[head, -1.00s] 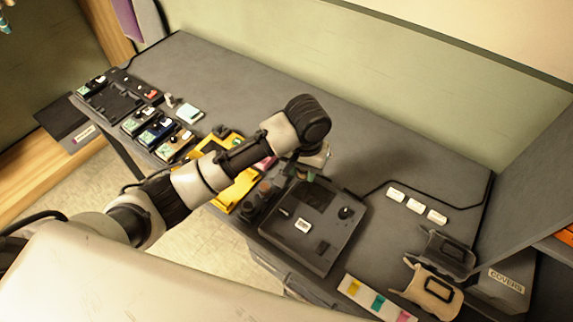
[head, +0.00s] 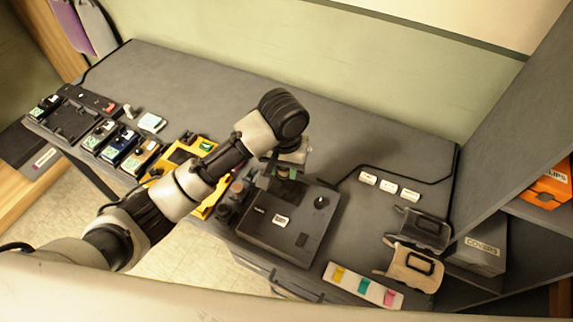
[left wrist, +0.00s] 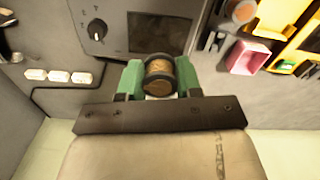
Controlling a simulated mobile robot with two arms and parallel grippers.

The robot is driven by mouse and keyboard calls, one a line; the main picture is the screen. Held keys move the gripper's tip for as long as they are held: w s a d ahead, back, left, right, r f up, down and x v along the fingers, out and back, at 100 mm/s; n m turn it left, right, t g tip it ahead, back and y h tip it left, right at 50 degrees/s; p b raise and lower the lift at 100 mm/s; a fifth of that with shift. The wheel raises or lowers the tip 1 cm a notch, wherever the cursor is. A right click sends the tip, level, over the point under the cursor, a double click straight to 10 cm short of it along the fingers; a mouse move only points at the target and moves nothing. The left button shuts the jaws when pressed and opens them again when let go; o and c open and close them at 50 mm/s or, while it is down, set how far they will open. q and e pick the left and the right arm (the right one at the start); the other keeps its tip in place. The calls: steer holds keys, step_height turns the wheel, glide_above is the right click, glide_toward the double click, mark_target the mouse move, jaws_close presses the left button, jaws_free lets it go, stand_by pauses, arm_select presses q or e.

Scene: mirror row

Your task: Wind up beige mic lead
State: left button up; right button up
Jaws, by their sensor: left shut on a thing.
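My left gripper (head: 286,170) hangs over the back edge of a dark grey box-shaped device (head: 300,238) with a knob and a white label. In the left wrist view its green fingers (left wrist: 160,78) are shut on a small dark-rimmed cylinder (left wrist: 159,68) with a brown face. I cannot tell whether it touches the device below. A beige holder-like piece (head: 395,262) with a black loop lies at the right, beside a similar dark grey piece (head: 422,228). I cannot clearly make out a beige lead. My right gripper is not in view.
A black cable (head: 400,171) runs along the bench (head: 350,130) behind three white tags (head: 389,186). A yellow tray (head: 178,158) and several pedals (head: 122,148) line the left front. A strip of coloured tabs (head: 362,286) lies in front. A shelf with a covers box (head: 478,252) closes the right.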

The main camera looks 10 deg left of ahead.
arm_select(q)
steer(key=w+a+f, duration=0.1)
steer(key=a+f, duration=0.1)
steer(key=w+a+f, duration=0.1)
steer(key=a, duration=0.1)
steer(key=shift+w+a+f, duration=0.2)
steer(key=shift+f, duration=0.15)
steer(key=shift+w+a+f+b, duration=0.2)
steer(key=shift+w+a+f, duration=0.3)
steer(key=shift+a+f, duration=0.35)
steer(key=shift+w+a+f+b, duration=0.2)
steer(key=shift+w+a+f, duration=0.35)
steer(key=shift+a, duration=0.35)
steer(key=shift+w+a+f+b, duration=0.2)
steer(key=shift+w+a+f, duration=0.25)
steer(key=shift+a+f, duration=0.4)
steer(key=shift+r, duration=0.15)
steer(key=shift+p, duration=0.7)
steer(key=shift+f, duration=0.4)
steer(key=shift+f+b, duration=0.35)
steer(key=shift+f, duration=0.4)
steer(key=shift+f, duration=0.1)
steer(key=shift+p, duration=0.55)
